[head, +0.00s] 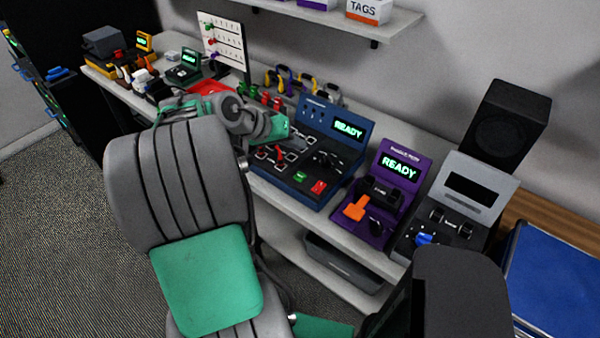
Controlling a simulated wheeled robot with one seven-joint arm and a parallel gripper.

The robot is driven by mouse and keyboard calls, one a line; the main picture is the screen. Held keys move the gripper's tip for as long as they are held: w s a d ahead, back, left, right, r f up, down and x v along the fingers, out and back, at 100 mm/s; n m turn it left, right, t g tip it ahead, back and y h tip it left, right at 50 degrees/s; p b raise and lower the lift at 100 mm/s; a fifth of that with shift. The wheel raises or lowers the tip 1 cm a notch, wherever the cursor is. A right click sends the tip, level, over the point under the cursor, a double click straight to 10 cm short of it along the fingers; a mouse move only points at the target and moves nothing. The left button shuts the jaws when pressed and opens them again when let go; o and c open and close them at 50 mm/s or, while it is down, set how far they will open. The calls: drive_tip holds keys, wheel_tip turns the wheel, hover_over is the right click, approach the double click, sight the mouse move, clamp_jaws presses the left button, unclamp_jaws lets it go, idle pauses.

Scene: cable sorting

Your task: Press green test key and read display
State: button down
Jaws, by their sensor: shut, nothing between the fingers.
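The blue tester (330,170) stands on the bench with its display (348,130) lit and reading READY in green. My arm reaches in from the bottom, and my gripper (270,128) is at the tester's back-left side, up and left of the green key. It is shut and empty. Its fingertips are hard to make out against the tester's dark panel. I cannot tell how high it is above the panel.
A purple tester (385,195), also reading READY, and a grey tester (458,212) with a dark display stand to the right. A black speaker (508,125) is behind them. Behind my wrist are a pegboard (222,40) and several colored connectors. A blue surface (560,280) lies far right.

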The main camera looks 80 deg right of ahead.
sight(297, 177)
drive_tip(key=shift+s, duration=0.1)
wheel_tip(297, 177, down, 9)
drive_tip(key=b, duration=0.7)
drive_tip(key=shift+r, duration=0.1)
idle(1.9)
drive_tip(key=shift+f, duration=0.45)
drive_tip(key=shift+f+b, duration=0.4)
drive_tip(key=shift+b, duration=0.05)
drive_tip(key=shift+r, duration=0.15)
idle(0.4)
drive_tip(key=shift+r+p, duration=0.65)
drive_tip(key=shift+r, duration=0.05)
